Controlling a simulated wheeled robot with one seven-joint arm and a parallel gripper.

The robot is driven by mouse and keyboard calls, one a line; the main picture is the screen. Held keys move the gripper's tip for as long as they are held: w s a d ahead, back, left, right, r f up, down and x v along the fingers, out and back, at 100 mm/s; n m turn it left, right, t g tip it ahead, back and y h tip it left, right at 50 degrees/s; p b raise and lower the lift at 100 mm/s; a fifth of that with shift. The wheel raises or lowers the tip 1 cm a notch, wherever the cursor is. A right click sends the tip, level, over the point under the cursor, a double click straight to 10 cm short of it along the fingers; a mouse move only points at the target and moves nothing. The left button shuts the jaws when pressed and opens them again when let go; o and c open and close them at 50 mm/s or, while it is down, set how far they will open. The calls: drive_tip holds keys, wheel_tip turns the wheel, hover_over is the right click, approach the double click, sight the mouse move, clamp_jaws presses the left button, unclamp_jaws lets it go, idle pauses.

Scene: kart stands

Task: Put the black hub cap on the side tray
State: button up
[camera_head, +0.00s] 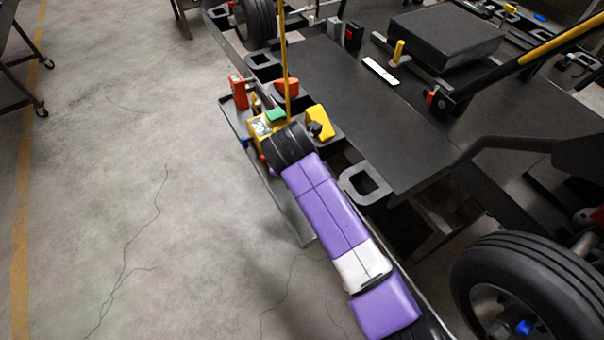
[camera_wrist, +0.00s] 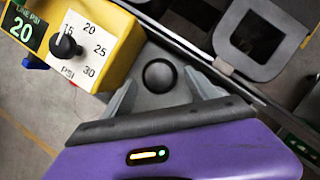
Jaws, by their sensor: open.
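The black hub cap (camera_wrist: 159,75) is a small dark round piece in the wrist view. It is seen against a grey surface that looks like the side tray. My gripper (camera_wrist: 162,80) is open, with one grey finger on each side of the cap and visible gaps between. I cannot tell how high the fingers are above the surface. In the head view the side tray (camera_head: 292,213) is a long grey strip along the kart stand's left side. My purple arm reaches over it and hides the fingers and the cap there.
A yellow pressure box (camera_wrist: 88,45) with a black knob stands close left of my gripper; it also shows in the head view (camera_head: 260,128). A yellow block (camera_head: 320,121), a red item (camera_head: 239,92) and a thin yellow pole (camera_head: 284,60) are nearby. Open floor lies left.

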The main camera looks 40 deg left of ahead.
drive_tip(key=v, duration=1.1)
drive_tip(key=shift+s+r, duration=0.2)
